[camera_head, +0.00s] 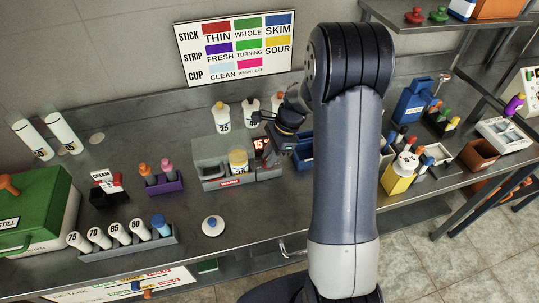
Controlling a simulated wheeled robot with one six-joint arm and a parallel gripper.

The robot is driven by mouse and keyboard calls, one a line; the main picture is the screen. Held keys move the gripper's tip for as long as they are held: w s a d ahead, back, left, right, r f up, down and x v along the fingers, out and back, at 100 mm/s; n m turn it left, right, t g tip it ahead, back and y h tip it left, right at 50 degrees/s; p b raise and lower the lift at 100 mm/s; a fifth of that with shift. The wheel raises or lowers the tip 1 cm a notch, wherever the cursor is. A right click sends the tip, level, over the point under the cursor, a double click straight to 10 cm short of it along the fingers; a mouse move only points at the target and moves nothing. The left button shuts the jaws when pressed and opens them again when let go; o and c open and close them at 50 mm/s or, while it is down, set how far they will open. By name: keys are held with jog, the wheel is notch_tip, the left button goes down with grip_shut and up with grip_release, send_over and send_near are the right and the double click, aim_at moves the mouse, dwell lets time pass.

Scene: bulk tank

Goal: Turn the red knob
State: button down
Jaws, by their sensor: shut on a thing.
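I cannot make out a red knob on the bench. A grey device (209,172) stands mid-bench, with a yellow-labelled jar (238,161) in its bay and a red "15" panel (261,146) at its right. My gripper (262,117) is just above this panel, in front of the white bottles, with my arm coming in from the right. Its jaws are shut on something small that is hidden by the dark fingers. The arm also covers part of the bench to the right of the device.
White bottles (221,119) stand close behind the device. A blue bin (304,151) is just right of it. A purple rack (163,183) and a rack of numbered tubes (128,249) are at left. A white round-topped item (213,226) stands in front, with bare bench around it.

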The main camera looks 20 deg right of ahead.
jog(key=m+t, duration=0.1)
jog(key=m, duration=0.1)
jog(key=m+t+p, duration=0.1)
jog(key=m, duration=0.2)
jog(key=shift+s+r+m+h, duration=0.15)
jog(key=shift+s+m+h, duration=0.05)
jog(key=shift+m+h, duration=0.1)
jog(key=shift+a+m+t+h+p, duration=0.15)
jog(key=shift+m+t+p, duration=0.25)
jog(key=shift+m, duration=0.55)
jog(key=shift+d+m+t+h+p, duration=0.15)
jog(key=shift+m+t+p, duration=0.25)
jog(key=shift+m, duration=0.55)
jog(key=shift+a, duration=0.1)
jog(key=c, duration=1.5)
grip_release()
jog(key=shift+c, duration=0.2)
jog(key=v, duration=1)
jog(key=shift+r, duration=0.35)
jog(key=shift+s, duration=0.1)
